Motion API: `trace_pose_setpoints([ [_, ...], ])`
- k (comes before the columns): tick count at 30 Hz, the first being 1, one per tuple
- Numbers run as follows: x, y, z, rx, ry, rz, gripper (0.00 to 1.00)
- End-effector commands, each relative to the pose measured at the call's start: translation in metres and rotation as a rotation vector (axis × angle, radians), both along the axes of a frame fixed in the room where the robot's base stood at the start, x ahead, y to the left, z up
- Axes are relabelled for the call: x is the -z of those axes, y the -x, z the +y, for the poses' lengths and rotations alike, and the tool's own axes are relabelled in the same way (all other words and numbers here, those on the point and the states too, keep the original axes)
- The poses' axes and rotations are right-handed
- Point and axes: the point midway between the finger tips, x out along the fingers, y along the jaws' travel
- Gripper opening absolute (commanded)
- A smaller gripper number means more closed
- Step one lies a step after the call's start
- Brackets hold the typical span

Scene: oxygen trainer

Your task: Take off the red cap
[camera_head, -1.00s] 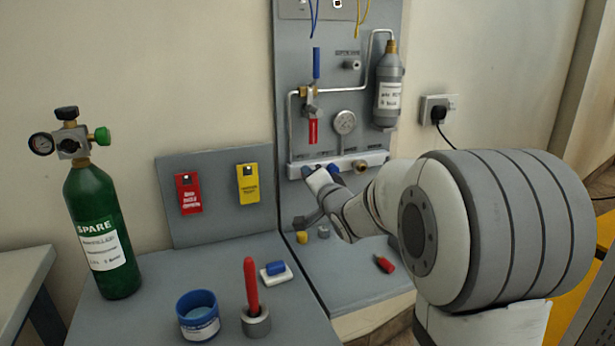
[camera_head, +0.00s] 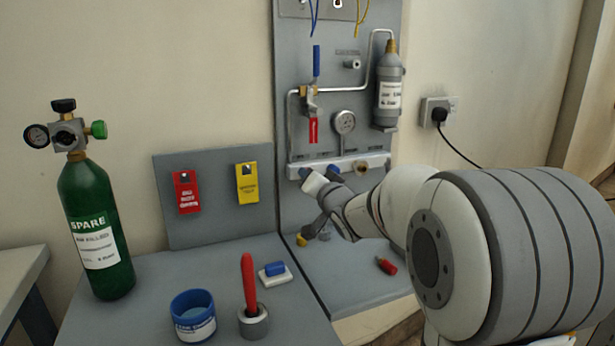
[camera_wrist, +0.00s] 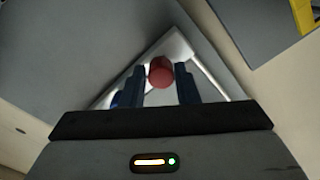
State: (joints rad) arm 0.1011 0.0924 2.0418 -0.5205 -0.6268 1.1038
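The red cap (camera_wrist: 160,72) shows end-on in the wrist view, on the pale bar (camera_wrist: 205,70). It sits between the two blue fingers of my gripper (camera_wrist: 161,76), with a narrow gap seeming to show on each side. My gripper is open around or just short of the cap; the depth is hard to judge. In the head view, my gripper (camera_head: 319,180) is in front of the white port bar (camera_head: 376,161) at the foot of the grey panel, and the red cap is hidden there.
A grey bottle (camera_head: 388,95) and a red-handled valve (camera_head: 313,130) are above. On the bench are a green spare cylinder (camera_head: 95,225), a blue tub (camera_head: 193,316), a red-handled tool in a holder (camera_head: 248,280) and a small red item (camera_head: 386,265). The bench's middle is mostly clear.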

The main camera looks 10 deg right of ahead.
Motion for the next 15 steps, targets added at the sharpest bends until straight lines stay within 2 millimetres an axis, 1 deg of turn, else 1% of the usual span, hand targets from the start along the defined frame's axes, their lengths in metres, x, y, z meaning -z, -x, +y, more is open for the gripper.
trace_pose_setpoints([
  [1, 0.0001, -0.0001, 0.0001, 0.0, 0.0, 0.0, 0.32],
  [6, -0.0006, -0.0001, 0.0, 0.0, -0.001, -0.001, 0.46],
  [15, -0.0016, 0.0021, -0.0005, 0.0, -0.002, -0.003, 0.46],
])
